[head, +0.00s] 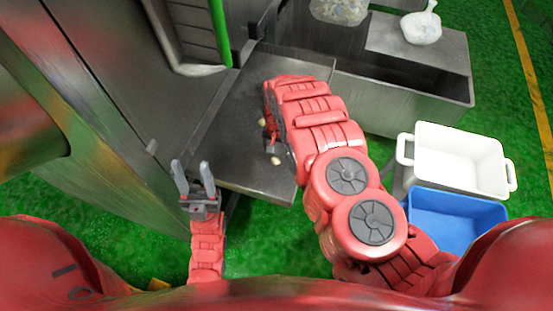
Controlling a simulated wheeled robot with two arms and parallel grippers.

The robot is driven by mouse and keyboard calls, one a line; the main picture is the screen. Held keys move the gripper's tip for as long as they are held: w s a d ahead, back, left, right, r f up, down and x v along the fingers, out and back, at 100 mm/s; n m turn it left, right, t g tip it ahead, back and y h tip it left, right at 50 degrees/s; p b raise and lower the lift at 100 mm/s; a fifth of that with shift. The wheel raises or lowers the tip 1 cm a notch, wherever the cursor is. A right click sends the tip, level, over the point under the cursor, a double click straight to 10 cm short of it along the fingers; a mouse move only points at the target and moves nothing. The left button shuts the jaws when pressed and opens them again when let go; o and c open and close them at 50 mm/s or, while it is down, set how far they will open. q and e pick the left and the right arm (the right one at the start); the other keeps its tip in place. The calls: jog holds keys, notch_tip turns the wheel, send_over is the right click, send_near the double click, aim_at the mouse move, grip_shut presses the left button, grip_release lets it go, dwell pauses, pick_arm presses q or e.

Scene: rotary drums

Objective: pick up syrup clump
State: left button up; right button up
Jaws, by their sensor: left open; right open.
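Two small tan lumps, which look like syrup clumps, show on the grey metal tray (235,150): one clump (261,122) is farther back and another clump (275,160) is nearer. My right arm reaches over the tray from the right, and its gripper (270,142) is largely hidden by the arm, close beside the two lumps. It is open; I cannot tell whether it touches either lump. My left gripper (193,175) is open and empty, fingers pointing up in the picture, near the tray's front left corner.
A steel machine wall (110,90) rises along the left. A white bin (460,165) and a blue bin (455,215) are at right. Green floor is clear in front.

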aim_at(277, 159)
jog(key=shift+s+f, duration=0.2)
jog(key=shift+f, duration=0.3)
jog(key=shift+f+p, duration=0.5)
jog(key=shift+f, duration=1.15)
grip_shut()
